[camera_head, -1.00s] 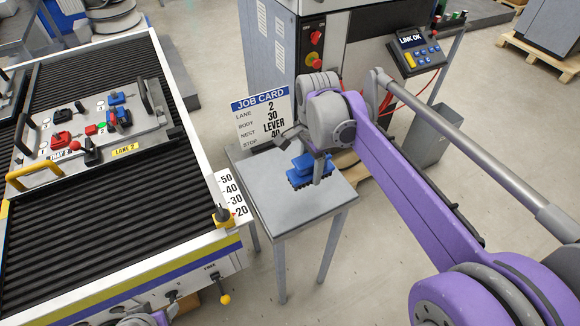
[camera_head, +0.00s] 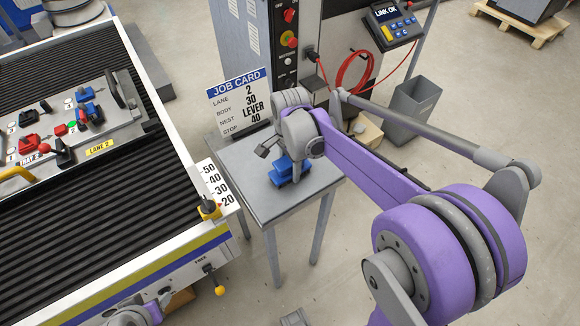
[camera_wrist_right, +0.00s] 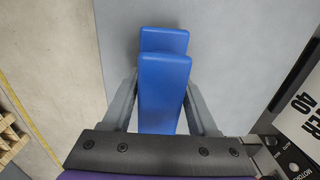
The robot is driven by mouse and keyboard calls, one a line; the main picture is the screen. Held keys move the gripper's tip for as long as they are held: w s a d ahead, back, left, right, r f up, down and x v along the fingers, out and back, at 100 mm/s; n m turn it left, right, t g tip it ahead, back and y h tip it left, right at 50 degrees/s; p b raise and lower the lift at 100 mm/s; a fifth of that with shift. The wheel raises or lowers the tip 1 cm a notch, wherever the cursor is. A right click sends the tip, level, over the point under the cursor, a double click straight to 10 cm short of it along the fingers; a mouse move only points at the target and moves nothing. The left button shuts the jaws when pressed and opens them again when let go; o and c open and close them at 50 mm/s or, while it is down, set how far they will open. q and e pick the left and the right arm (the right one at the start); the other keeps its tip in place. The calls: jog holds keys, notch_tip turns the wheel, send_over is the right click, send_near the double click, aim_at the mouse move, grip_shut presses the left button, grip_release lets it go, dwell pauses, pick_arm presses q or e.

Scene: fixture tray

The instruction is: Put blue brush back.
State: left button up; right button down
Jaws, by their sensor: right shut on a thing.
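My right gripper (camera_head: 297,171) is shut on the brush from above. In the right wrist view the blue brush (camera_wrist_right: 163,92) sits between the two grey fingers of the right gripper (camera_wrist_right: 164,105), with a second blue part just beyond it. My left gripper is not in view; only a bit of my left arm shows at the bottom edge.
A job card (camera_head: 240,104) stands at the table's back edge. The black-roller conveyor (camera_head: 115,225) is on the left, bearing a fixture tray (camera_head: 122,137) with red and blue parts. A control cabinet (camera_head: 332,35) and grey bin (camera_head: 414,108) are behind. The tabletop's front is clear.

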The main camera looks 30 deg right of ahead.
aim_at(290, 162)
jog(key=c, duration=0.6)
grip_release()
jog(key=shift+f, duration=0.2)
jog(key=o, duration=0.4)
jog(key=shift+r, duration=0.1)
jog(key=shift+r, duration=0.5)
notch_tip(290, 162, up, 11)
jog(key=shift+r+p, duration=0.1)
jog(key=shift+p, duration=0.45)
jog(key=shift+s+a+n, duration=0.25)
jog(key=shift+s+n, duration=0.15)
jog(key=s+a+f+n+t, duration=0.1)
jog(key=s+a+f+n, duration=0.1)
jog(key=s+n, duration=0.3)
jog(key=s+a+f+n+t, duration=0.2)
jog(key=s+f+n, duration=0.3)
jog(key=n, duration=0.1)
jog(key=s+a+f+n+t, duration=0.2)
jog(key=s+f+n, duration=0.2)
jog(key=s+n, duration=0.1)
jog(key=shift+s+a+f, duration=0.15)
jog(key=shift+a+f, duration=0.05)
jog(key=shift+f, duration=0.05)
